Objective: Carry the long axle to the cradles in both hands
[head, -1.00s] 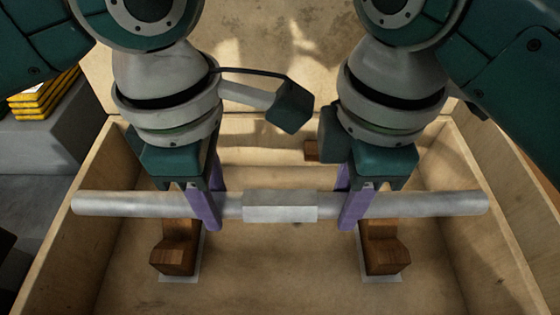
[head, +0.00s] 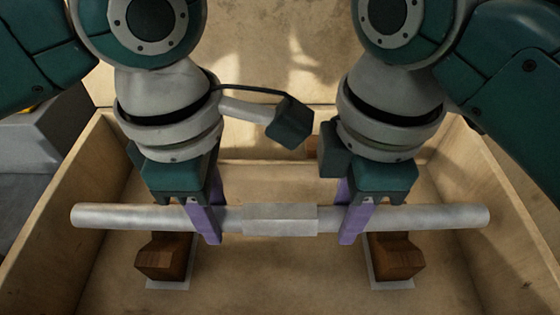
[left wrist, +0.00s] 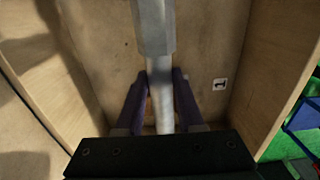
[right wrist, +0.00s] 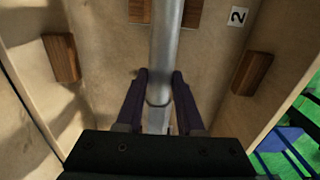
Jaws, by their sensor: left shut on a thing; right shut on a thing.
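The long axle (head: 280,218) is a grey metal bar with a thicker flat-sided middle. It lies level across the head view, above the floor of a wooden crate. My left gripper (head: 204,222) is shut on it left of the middle, and my right gripper (head: 354,220) is shut on it right of the middle. The axle also runs between the fingers in the left wrist view (left wrist: 154,28) and the right wrist view (right wrist: 166,45). Two brown wooden blocks, left (head: 163,262) and right (head: 396,260), stand below it on pale plates, partly hidden; I cannot tell whether they are the cradles.
The wooden crate's walls, left (head: 50,215) and right (head: 500,200), rise beyond both axle ends. A grey block (head: 40,140) stands outside at the left. A label reading 2 (right wrist: 237,16) lies near wooden pieces in the right wrist view.

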